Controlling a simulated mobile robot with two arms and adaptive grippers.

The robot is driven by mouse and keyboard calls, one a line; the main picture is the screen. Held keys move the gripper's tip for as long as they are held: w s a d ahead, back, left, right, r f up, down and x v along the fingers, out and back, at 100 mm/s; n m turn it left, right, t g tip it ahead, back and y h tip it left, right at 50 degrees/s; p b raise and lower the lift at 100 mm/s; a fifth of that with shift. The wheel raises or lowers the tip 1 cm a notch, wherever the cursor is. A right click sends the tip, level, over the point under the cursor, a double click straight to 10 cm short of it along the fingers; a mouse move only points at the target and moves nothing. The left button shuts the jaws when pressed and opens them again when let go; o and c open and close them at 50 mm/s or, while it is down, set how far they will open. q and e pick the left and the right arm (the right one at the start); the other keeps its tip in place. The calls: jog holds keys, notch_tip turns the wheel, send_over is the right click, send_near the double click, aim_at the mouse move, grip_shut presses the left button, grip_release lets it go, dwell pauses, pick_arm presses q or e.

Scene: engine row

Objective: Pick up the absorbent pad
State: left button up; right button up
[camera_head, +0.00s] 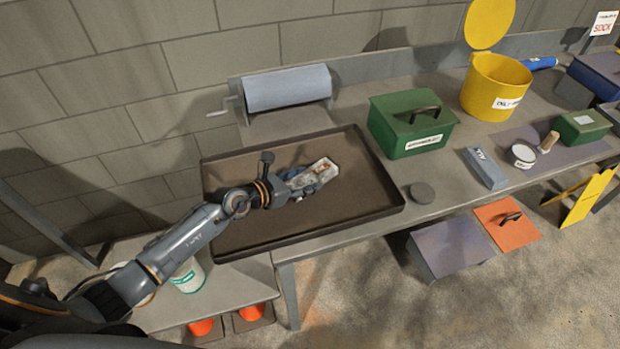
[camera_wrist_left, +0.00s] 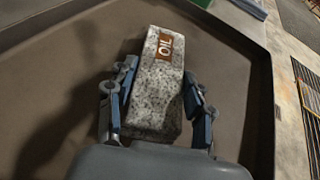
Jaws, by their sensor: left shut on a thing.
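The absorbent pad is a speckled grey-white block with a brown label reading "OIL"; in the left wrist view the pad (camera_wrist_left: 156,95) stands between the two fingers. My left gripper (camera_wrist_left: 157,105) is shut on it, one finger on each long side. In the head view the pad (camera_head: 318,174) shows past the fingers of my left gripper (camera_head: 303,182), over the dark tray (camera_head: 300,225). I cannot tell whether the pad touches the tray floor. My right gripper is not in view.
A grey roll (camera_head: 287,88) stands behind the tray. A green box (camera_head: 411,128) and a round grey puck (camera_head: 422,193) are right of it. A yellow bin (camera_head: 494,88) stands farther right. The tray's raised rim surrounds the pad; its floor looks otherwise clear.

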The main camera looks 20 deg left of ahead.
pick_arm(q)
jog(key=shift+r, duration=0.1)
jog(key=shift+r, duration=0.25)
notch_tip(320, 180, up, 2)
jog(key=shift+r+p, duration=0.1)
jog(key=shift+p, duration=0.25)
jog(key=s+r, duration=0.2)
jog(key=s+r+p, duration=0.1)
jog(key=s+r, duration=0.1)
jog(key=r, duration=0.1)
jog(key=shift+d, duration=0.15)
jog(key=s+r+b, duration=0.1)
jog(key=s+r, duration=0.4)
jog(key=s, duration=0.5)
jog(key=shift+d, duration=0.35)
